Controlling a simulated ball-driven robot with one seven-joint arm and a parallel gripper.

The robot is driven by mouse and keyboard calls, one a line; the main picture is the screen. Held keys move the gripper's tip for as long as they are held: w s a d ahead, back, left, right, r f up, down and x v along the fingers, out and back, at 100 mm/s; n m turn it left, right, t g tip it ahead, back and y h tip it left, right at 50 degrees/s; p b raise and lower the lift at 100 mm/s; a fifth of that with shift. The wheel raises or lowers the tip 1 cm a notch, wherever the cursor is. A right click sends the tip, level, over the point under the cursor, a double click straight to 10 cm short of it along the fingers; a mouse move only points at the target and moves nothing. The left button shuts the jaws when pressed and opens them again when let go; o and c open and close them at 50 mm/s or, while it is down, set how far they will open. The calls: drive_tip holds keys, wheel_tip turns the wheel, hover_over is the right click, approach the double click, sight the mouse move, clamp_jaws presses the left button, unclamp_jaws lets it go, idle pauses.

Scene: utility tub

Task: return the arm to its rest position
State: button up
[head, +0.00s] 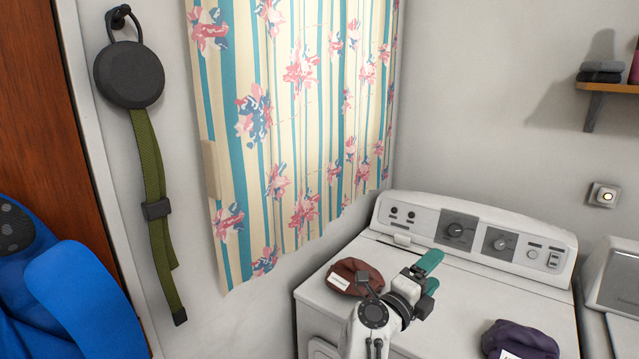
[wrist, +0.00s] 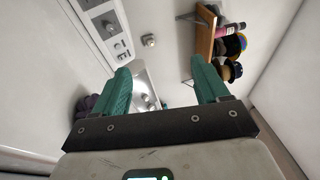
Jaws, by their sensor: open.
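My gripper (head: 428,272) is over the top of the white washing machine (head: 470,262) in the head view, near its middle. My arm comes up from the bottom of the head view, in front of the machine.
A brown cloth item (head: 352,277) lies left of my gripper on the machine, and a dark purple one (head: 520,341) lies at the front right. A control panel (head: 478,232) rises behind. A floral curtain (head: 300,110) hangs left. A wooden shelf (head: 606,88) is on the right wall.

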drive_tip(key=d+r+n+t+y, duration=0.2)
drive_tip(key=d+r+n+t, duration=0.15)
drive_tip(key=n+t, duration=0.25)
drive_tip(key=s+f+n+g+y, duration=0.8)
drive_tip(key=s+f+n+y, duration=0.7)
drive_tip(key=s+f+n, duration=0.65)
drive_tip(key=s+f+g, duration=0.3)
drive_tip(key=s, duration=0.6)
drive_tip(key=s+d+f+g+h, duration=0.1)
drive_tip(key=s+f+g, duration=0.2)
drive_tip(key=s, duration=0.6)
drive_tip(key=s+f+g+h, duration=0.1)
drive_tip(key=s+f+g, duration=0.2)
drive_tip(key=s, duration=0.5)
drive_tip(key=shift+s+d+f+g, duration=0.2)
drive_tip(key=shift+s+g, duration=0.2)
drive_tip(key=shift+g, duration=0.1)
